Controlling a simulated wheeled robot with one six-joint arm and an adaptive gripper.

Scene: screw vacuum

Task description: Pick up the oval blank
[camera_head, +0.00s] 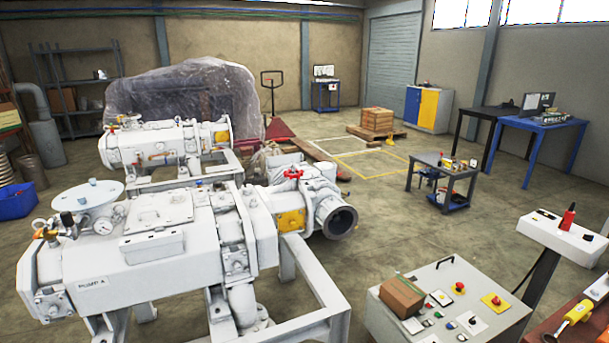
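I cannot pick out the oval blank for certain. A flat white plate (87,195) that looks oval from here sits on top of the large pale pump (130,262) marked PUMP A, at the left front; small dark holes or fittings show on it. I cannot tell whether it is the blank. Several small objects on the grey cart (447,161) are too small to tell. My gripper is not in view.
A second pump (165,143) stands behind the first on a metal frame. A control cabinet (450,308) with a cardboard box (402,297) on it fills the front right. A blue table (543,122) stands at the right. The concrete floor (400,225) between pump and cart is clear.

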